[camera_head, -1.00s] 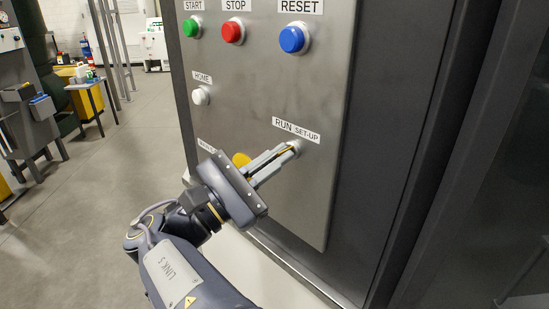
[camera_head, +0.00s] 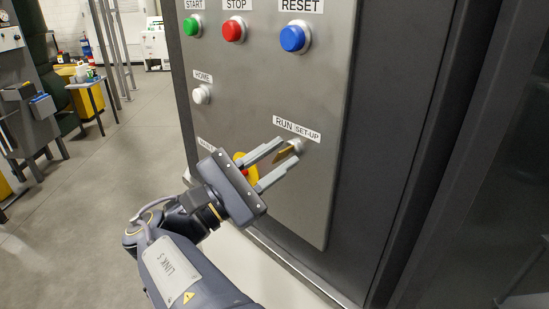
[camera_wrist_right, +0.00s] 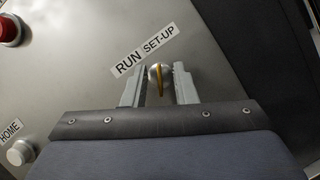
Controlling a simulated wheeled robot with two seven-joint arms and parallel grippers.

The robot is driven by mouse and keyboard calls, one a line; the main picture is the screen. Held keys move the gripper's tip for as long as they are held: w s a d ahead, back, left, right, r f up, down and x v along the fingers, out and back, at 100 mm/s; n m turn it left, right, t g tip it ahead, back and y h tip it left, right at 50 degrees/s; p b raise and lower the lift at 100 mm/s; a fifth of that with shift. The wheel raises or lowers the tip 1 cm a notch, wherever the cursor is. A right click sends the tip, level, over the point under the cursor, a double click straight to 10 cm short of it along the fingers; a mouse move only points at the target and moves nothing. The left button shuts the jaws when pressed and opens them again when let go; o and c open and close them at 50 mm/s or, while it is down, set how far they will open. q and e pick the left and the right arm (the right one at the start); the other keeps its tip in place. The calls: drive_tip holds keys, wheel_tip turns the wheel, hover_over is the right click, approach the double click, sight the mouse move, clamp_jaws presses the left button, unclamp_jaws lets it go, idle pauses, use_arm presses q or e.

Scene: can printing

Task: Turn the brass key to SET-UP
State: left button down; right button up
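The brass key (camera_head: 287,154) sits in its round switch (camera_head: 297,146) on the steel panel, just under the RUN / SET-UP label (camera_head: 297,130). My right gripper (camera_head: 280,160) is open, with one finger on each side of the key and a gap on both sides. In the right wrist view the key (camera_wrist_right: 160,79) shows edge-on as a thin gold strip between the two open fingers (camera_wrist_right: 159,86), slightly tilted. The wrist view shows RUN at the left of the label and SET-UP at the right. My left gripper is not in view.
The panel (camera_head: 265,90) carries a green START button (camera_head: 192,26), a red STOP button (camera_head: 233,30), a blue RESET button (camera_head: 294,38) and a white HOME button (camera_head: 202,94). A yellow-and-red control (camera_head: 247,160) is partly hidden behind my right gripper.

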drive_tip(key=b+v, duration=0.1)
drive_tip(key=v, duration=0.6)
drive_tip(key=shift+s+a, duration=0.25)
drive_tip(key=shift+a, duration=0.05)
drive_tip(key=shift+f, duration=0.2)
